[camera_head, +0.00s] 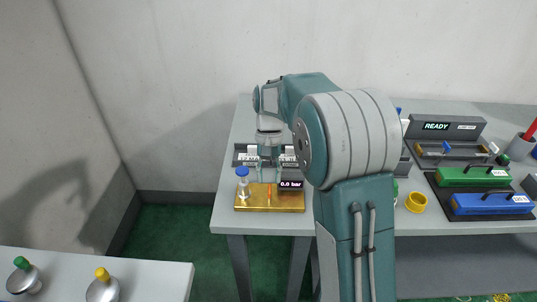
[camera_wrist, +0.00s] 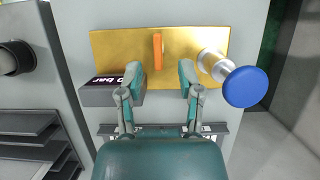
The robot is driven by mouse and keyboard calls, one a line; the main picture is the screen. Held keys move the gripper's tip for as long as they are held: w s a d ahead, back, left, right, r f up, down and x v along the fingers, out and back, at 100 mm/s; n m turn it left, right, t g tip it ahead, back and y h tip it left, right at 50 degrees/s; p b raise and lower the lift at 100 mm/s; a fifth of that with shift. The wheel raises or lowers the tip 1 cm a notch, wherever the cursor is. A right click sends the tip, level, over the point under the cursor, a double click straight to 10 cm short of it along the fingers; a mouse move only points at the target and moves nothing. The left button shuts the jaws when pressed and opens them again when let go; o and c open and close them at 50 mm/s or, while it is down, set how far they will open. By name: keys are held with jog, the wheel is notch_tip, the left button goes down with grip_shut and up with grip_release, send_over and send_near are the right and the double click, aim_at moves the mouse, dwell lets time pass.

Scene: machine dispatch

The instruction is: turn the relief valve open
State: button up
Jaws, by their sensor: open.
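A brass plate (camera_head: 290,203) lies near the table's front left corner; it also shows in the wrist view (camera_wrist: 115,50). A small upright orange lever (camera_wrist: 157,52) stands on it, seen in the head view (camera_head: 269,192) below my fingers. A blue round knob on a silver stem (camera_wrist: 245,87) stands at one end of the plate, at its left in the head view (camera_head: 242,172). No label shows which is the relief valve. My gripper (camera_wrist: 160,73) is open and empty, pointing down over the plate. The lever lines up with the gap between its fingertips; contact cannot be told.
A small display (camera_head: 290,184) beside the lever reads 0.0 bar. A grey slotted rack (camera_head: 243,156) lies behind the plate. Green (camera_head: 470,177) and blue (camera_head: 490,203) blocks, a yellow ring (camera_head: 416,202) and a READY panel (camera_head: 447,128) stand to the right.

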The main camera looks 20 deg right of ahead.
jog(key=v, duration=0.9)
jog(key=shift+w+f, duration=0.1)
jog(key=s+a+r+n+t+h, duration=0.1)
jog(key=s+t, duration=0.8)
jog(key=s, duration=1.7)
jog(key=shift+a+r+n+t, duration=0.15)
jog(key=shift+r+n+t, duration=0.3)
jog(key=shift+n, duration=0.75)
